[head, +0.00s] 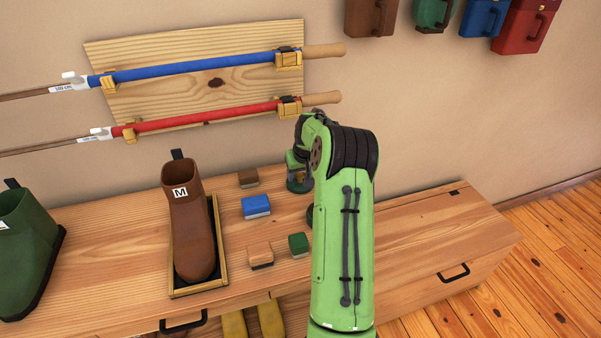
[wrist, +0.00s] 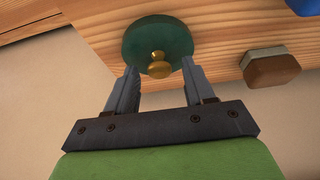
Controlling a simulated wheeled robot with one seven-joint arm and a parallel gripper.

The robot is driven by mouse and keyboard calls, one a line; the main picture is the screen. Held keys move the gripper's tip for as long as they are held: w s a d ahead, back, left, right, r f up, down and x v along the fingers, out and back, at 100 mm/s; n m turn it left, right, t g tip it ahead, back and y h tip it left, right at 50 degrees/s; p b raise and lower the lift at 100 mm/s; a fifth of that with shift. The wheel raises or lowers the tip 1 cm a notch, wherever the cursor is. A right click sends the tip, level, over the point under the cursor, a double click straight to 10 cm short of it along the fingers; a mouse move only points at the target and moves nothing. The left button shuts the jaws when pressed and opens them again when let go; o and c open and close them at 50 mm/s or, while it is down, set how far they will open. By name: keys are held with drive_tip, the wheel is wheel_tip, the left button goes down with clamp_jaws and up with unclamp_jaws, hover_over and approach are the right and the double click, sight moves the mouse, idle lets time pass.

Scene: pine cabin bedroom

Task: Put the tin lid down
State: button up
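The tin lid is a dark green disc with a brass knob, and it shows in the wrist view (wrist: 140,42). In the head view the lid (head: 299,187) is partly visible just left of my arm, at the back of the wooden bench. My gripper (wrist: 160,66) is open, its two fingertips on either side of the knob with a gap showing at each side. The lid appears to lie on the bench top, but its underside is hidden. In the head view my arm hides most of the gripper.
Brown (head: 248,178), blue (head: 256,206), tan (head: 260,254) and green (head: 299,244) blocks lie left of my arm. A dark round thing (head: 311,214) is mostly hidden behind it. A brown boot (head: 188,220) stands in a tray (head: 200,289). The bench's right part is clear.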

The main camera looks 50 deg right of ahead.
drive_tip(key=shift+r, duration=0.4)
drive_tip(key=p+v, duration=0.3)
drive_tip(key=v, duration=0.9)
drive_tip(key=s+a+r+n, duration=0.1)
drive_tip(key=s+a+r, duration=0.15)
drive_tip(key=a, duration=0.55)
drive_tip(key=s+a+r+n, duration=0.1)
drive_tip(key=a+r, duration=0.3)
drive_tip(key=a, duration=0.4)
drive_tip(key=s+a+r+n, duration=0.1)
drive_tip(key=s+a+r, duration=0.15)
drive_tip(key=a, duration=0.45)
drive_tip(key=s+a+f+n+t+y, duration=0.1)
drive_tip(key=s+a+n+y, duration=0.1)
drive_tip(key=s+a, duration=1)
drive_tip(key=s, duration=0.4)
drive_tip(key=shift+f+n+t, duration=0.2)
drive_tip(key=shift+n+t, duration=0.2)
